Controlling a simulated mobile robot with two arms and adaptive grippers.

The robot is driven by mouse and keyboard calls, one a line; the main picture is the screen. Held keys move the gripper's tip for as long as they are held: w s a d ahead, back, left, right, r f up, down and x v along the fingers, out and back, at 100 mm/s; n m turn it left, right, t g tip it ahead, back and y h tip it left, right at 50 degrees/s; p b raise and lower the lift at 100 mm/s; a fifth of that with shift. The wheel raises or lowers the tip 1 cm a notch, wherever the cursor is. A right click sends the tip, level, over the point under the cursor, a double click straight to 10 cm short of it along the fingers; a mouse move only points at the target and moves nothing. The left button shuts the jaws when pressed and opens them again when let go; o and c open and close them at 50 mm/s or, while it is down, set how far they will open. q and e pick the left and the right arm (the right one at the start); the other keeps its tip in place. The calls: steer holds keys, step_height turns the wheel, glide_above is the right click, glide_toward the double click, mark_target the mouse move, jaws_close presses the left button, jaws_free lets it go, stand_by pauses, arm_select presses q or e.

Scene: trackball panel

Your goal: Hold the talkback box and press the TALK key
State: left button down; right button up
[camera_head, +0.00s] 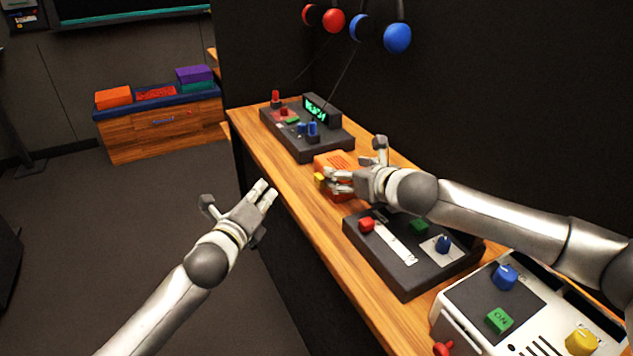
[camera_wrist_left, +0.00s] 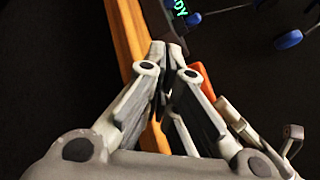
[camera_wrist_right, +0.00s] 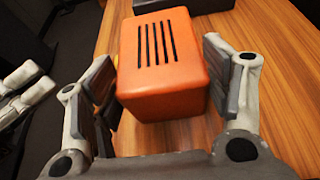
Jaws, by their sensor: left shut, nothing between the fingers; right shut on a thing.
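The orange talkback box (camera_head: 331,161) stands on the wooden counter, with dark slots in its top; it fills the middle of the right wrist view (camera_wrist_right: 165,85). A yellow key (camera_head: 319,181) sticks out of its side facing the aisle; its lettering cannot be read. My right gripper (camera_head: 356,166) has its fingers on either side of the box and is shut on it. My left gripper (camera_head: 267,190) is shut and empty, off the counter's front edge and left of the yellow key, with a gap between them.
A dark panel with a lit green display (camera_head: 320,108) stands behind the box. A dark panel with red, green and blue controls (camera_head: 400,262) and a white console (camera_head: 470,337) stand nearer. The counter (camera_head: 262,145) is narrow, with open floor to its left.

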arm_select(q)
steer(key=shift+w+d, duration=0.6)
steer(key=shift+d, duration=0.7)
steer(key=shift+w+d, duration=0.55)
steer(key=shift+d, duration=0.75)
steer(key=shift+w+d, duration=0.6)
steer(key=shift+d, duration=0.7)
steer(key=shift+w+d, duration=0.15)
steer(key=shift+d, duration=0.25)
steer(key=shift+w+d, duration=0.2)
steer(key=shift+d, duration=0.4)
steer(key=shift+a, duration=0.15)
steer(key=shift+s+a, duration=0.4)
steer(key=shift+a, duration=0.45)
steer(key=a, duration=0.1)
steer(key=s+a, duration=0.1)
steer(key=a, duration=0.1)
steer(key=s+a, duration=0.1)
steer(key=shift+a, duration=0.3)
